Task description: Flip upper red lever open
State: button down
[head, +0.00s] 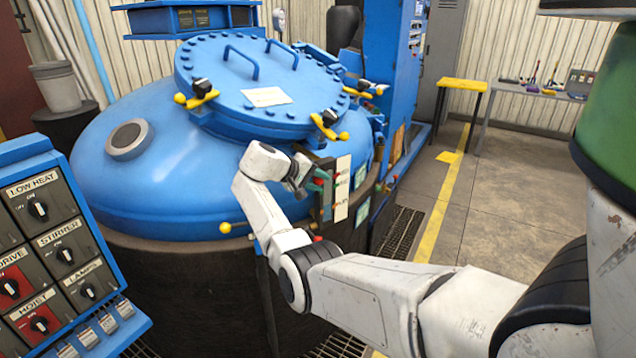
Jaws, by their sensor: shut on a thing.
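A small lever panel (328,207) with white label plates (342,172) is on the front right of the blue furnace. The upper red lever (322,174) is at the upper part of this panel, partly hidden by my gripper. My gripper (314,182) is at the panel's upper left, shut on the upper red lever. Its fingers are small here and the exact grip is hard to make out. The lever's angle cannot be told clearly. My arm crosses in front of the panel's lower left side.
The round blue lid (262,82) has yellow-handled clamps, one (328,124) just above my gripper. A control box (60,240) with knobs stands at the left. A blue cabinet (390,60) rises behind. Floor at the right is clear before a bench (535,90).

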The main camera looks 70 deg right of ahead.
jog(key=shift+w+r, duration=0.1)
dwell(0.3)
jog(key=c, duration=1.1)
grip_release()
jog(key=b+v, duration=0.2)
jog(key=v, duration=0.8)
jog(key=shift+a+r, duration=0.25)
jog(key=shift+w, duration=0.2)
jog(key=s+a+f+n+t+y, duration=0.3)
jog(key=a+f+n+t, duration=0.15)
jog(key=a+f, duration=1.8)
jog(key=s+a+f+n+t+y, duration=0.1)
jog(key=s+a+f+n+y, duration=0.1)
jog(key=s+a, duration=0.6)
jog(key=s+a+f+n+t+y, duration=0.2)
jog(key=s+a+f, duration=0.3)
jog(key=s+a, duration=0.4)
jog(key=a+y, duration=0.1)
jog(key=a, duration=0.2)
jog(key=shift+y, duration=0.4)
